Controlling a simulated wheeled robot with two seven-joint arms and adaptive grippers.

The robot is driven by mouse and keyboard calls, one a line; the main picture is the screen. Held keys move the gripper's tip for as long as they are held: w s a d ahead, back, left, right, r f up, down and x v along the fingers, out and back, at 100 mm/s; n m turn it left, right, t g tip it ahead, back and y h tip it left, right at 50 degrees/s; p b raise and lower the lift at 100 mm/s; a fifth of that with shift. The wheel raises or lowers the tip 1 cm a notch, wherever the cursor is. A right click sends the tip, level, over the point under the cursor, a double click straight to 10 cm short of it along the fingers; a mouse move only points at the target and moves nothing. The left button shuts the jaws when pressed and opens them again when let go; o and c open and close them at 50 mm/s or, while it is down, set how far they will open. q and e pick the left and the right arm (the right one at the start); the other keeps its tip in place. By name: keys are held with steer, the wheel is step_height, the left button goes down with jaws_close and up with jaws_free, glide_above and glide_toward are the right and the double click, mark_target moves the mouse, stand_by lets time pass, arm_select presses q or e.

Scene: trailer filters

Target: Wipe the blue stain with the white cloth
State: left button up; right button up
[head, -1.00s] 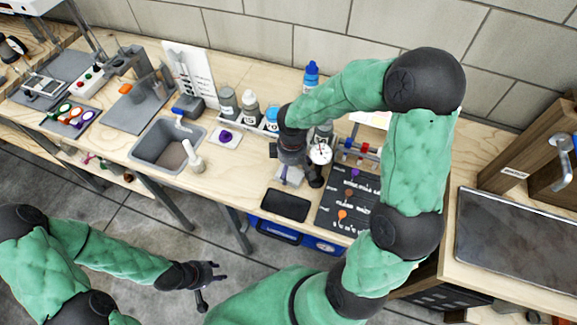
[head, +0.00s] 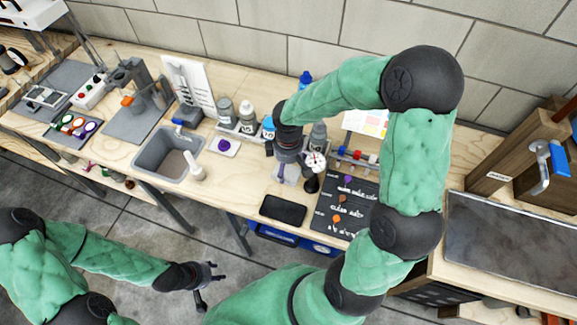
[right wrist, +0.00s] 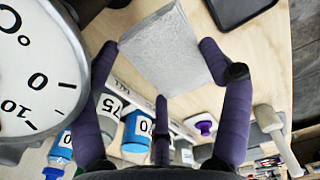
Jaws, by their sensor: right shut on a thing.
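The white cloth (right wrist: 165,50) is a pale grey-white square in the right wrist view, between the purple fingers of my right gripper (right wrist: 160,66). The gripper is shut on it. In the head view my right gripper (head: 287,160) points down low over the workbench, with a sliver of the cloth (head: 281,177) below it. I cannot tell whether the cloth touches the bench. I see no blue stain in either view; the gripper, cloth or arm may hide it. My left gripper (head: 208,286) is open and empty, in front of the bench over the floor.
A dial gauge (head: 315,161) stands close right of my right gripper, and several bottles (head: 248,117) stand behind and left. A black tray (head: 283,209) lies in front. A sink (head: 150,154) with a white-handled tool (head: 194,167) is left. A black labelled board (head: 333,222) is right.

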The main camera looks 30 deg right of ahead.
steer(key=shift+r+p, duration=1.3)
steer(key=shift+r, duration=0.2)
